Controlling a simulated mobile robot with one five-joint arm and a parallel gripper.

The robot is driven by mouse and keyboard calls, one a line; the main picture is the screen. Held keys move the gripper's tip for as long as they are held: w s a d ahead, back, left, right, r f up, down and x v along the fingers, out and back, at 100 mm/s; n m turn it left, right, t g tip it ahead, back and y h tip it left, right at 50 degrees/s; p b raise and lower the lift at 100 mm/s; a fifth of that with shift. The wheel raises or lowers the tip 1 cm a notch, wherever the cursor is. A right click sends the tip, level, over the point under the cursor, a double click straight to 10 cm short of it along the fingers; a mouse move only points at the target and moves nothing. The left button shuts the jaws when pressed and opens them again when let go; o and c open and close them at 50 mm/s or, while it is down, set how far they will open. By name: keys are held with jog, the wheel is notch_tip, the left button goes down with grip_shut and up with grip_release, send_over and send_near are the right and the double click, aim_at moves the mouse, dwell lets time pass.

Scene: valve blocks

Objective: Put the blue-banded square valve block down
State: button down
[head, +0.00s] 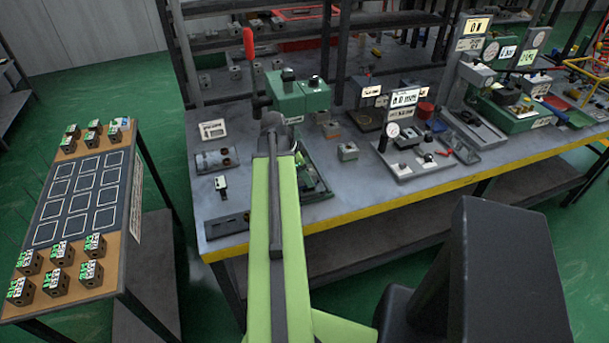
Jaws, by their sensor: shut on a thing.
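My green arm reaches forward over the near left part of the grey workbench (240,190). My gripper (309,182) shows only in part, beside and behind the arm, low over a dark tray. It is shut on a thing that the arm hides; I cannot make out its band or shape. No block that I can surely call the blue-banded square valve block shows in the open.
A green machine with a red-handled lever (249,43) stands behind my arm. A gauge stand (408,150) and a small grey block (347,151) are to the right. The yellow front edge is clear.

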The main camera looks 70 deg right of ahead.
jog(key=shift+a+f, duration=0.1)
jog(key=c, duration=0.6)
grip_release()
jog(key=shift+r+p, duration=0.55)
jog(key=shift+p, duration=0.15)
jog(key=p+v, duration=1.1)
jog(key=v, duration=0.1)
